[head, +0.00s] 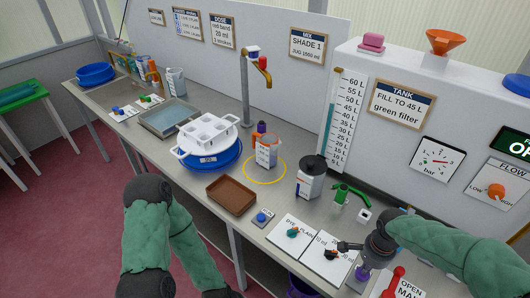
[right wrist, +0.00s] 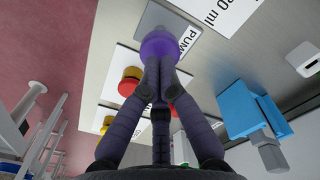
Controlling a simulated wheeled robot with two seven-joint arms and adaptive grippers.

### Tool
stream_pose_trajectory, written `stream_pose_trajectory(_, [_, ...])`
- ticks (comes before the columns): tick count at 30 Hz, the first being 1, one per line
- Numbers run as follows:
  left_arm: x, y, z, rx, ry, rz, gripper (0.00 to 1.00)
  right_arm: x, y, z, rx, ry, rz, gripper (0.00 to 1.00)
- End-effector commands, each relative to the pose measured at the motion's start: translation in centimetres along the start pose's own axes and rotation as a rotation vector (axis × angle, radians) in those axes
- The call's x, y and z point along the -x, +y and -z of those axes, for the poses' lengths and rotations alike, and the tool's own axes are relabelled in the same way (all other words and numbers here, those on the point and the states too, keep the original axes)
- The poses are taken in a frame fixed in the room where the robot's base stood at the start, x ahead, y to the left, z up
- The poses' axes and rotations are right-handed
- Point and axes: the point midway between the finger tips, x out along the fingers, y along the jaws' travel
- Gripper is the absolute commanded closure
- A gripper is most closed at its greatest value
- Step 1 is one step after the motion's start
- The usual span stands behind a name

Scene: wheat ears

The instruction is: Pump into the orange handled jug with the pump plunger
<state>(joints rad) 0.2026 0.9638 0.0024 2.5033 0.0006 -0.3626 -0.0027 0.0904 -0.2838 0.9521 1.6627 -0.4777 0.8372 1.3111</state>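A clear jug (head: 266,156) with a white label and orange on its side stands upright inside a yellow ring on the counter. A small purple part (head: 261,127) shows just above and behind it. The pump plunger has a purple knob (head: 362,273), which also shows in the right wrist view (right wrist: 160,46) beside a PUMP label. My right gripper (head: 366,262) is over the plunger. In the right wrist view its fingers (right wrist: 160,72) are drawn together at the knob, and they appear to touch it. My left arm shows at lower left, but its gripper is out of view.
Instruction cards (head: 325,248) with knobs lie left of my right gripper.

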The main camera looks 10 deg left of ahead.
Motion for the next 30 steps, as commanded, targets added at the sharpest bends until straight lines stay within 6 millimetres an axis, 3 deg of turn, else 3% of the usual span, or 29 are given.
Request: stream_pose_trajectory(30, [-2.5, -0.9, 0.1, 0.0, 0.0, 0.0, 1.0, -3.2, 0.0, 0.0, 0.0, 0.0, 0.0, 1.0])
